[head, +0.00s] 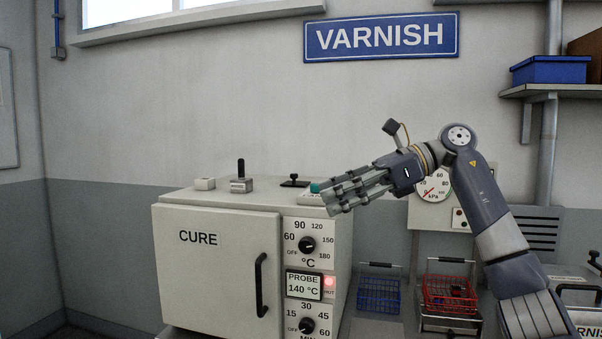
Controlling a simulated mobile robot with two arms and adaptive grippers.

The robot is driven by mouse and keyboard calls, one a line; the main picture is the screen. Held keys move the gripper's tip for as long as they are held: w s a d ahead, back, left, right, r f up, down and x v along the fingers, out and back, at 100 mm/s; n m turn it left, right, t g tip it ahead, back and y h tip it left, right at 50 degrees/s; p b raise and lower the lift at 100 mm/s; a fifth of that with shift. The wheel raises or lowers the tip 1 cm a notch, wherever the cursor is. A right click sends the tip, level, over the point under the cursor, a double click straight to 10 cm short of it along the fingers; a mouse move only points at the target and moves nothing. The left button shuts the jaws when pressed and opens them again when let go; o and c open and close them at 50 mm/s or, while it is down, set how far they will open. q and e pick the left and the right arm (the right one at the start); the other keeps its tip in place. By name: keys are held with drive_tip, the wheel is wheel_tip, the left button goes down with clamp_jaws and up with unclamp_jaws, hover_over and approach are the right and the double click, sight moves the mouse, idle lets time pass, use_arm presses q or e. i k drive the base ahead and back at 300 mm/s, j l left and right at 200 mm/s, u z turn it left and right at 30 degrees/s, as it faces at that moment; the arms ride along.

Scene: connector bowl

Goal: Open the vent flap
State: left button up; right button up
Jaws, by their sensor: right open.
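A cream oven marked CURE (215,270) stands at the lower left with its door shut. On its top are a small pale block (205,184), an upright black lever on a grey base (241,178) and a low black fitting with a small knob (294,181). I cannot tell for certain which of these is the vent flap. My right gripper (335,199) is open and empty, its fingers pointing left above the oven's right front edge. It partly hides a green piece (315,187) on the top. My left gripper is not in view.
The oven front has a black door handle (261,285), two dials and a display (304,286) reading PROBE 140 °C beside a lit red lamp (329,282). Blue (379,295) and red (449,294) wire baskets and a pressure gauge (433,186) are to the right.

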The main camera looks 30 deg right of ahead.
sight(293, 176)
drive_tip(key=i+l, duration=1.6)
drive_tip(key=l, duration=0.15)
